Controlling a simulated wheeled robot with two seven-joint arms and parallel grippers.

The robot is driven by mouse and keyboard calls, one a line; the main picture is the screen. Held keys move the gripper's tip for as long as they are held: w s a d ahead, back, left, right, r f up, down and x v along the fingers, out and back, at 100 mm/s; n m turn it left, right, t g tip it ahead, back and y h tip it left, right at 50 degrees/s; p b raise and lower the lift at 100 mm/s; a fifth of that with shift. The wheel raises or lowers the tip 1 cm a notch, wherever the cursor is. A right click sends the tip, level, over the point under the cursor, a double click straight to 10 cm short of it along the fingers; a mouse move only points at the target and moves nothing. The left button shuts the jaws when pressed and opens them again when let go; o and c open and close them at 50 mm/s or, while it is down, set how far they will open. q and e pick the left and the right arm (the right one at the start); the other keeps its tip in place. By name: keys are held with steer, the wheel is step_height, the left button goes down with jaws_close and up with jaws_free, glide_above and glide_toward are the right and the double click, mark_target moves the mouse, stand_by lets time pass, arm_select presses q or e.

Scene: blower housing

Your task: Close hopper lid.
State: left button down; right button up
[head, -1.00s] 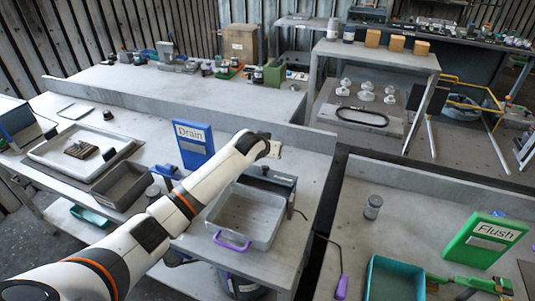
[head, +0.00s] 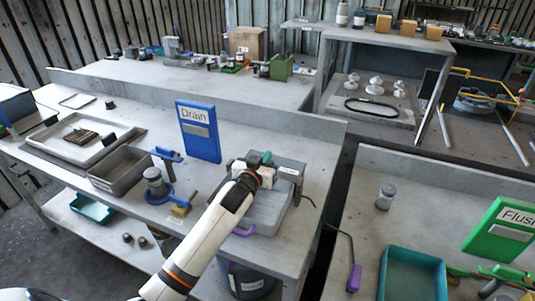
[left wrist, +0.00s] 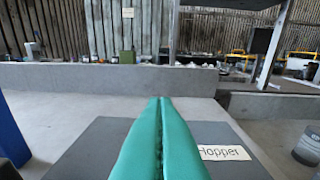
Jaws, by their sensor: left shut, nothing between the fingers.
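The hopper (head: 268,212) is a grey box with a purple handle at its front, on the bench in the middle of the head view. A grey panel with a label (head: 289,171) lies at its back. In the left wrist view the label reads "Hopper" (left wrist: 223,153) on a flat dark grey panel (left wrist: 85,150). My left gripper (head: 266,157), with green fingers, is shut and empty above this panel. The fingers (left wrist: 160,100) lie together in the wrist view. My arm hides part of the hopper, and I cannot tell whether the lid is fully down. My right gripper is not in view.
A blue "Drain" sign (head: 199,131) stands behind and left of the hopper. A blue-handled valve (head: 157,186) and a grey bin (head: 121,175) are to the left. A dark gap separates the bench from the right bench, which holds a teal tray (head: 411,275) and a green "Flush" sign (head: 500,232).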

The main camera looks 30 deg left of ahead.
arm_select(q)
steer(key=shift+s+f, duration=0.25)
steer(key=shift+f, duration=0.1)
steer(key=shift+f, duration=0.1)
stand_by(0.4)
step_height(320, 180, up, 4)
steer(key=r+p, duration=0.1)
steer(key=p, duration=0.3)
steer(key=s+f+b, duration=0.1)
steer(key=s, duration=0.2)
steer(key=s+f+b, duration=0.1)
steer(key=s+f, duration=0.1)
steer(key=s, duration=0.1)
steer(key=s+f+b, duration=0.1)
steer(key=s, duration=0.1)
steer(key=shift+s+d+f, duration=0.25)
steer(key=shift+s+f, duration=0.15)
steer(key=shift+s, duration=0.4)
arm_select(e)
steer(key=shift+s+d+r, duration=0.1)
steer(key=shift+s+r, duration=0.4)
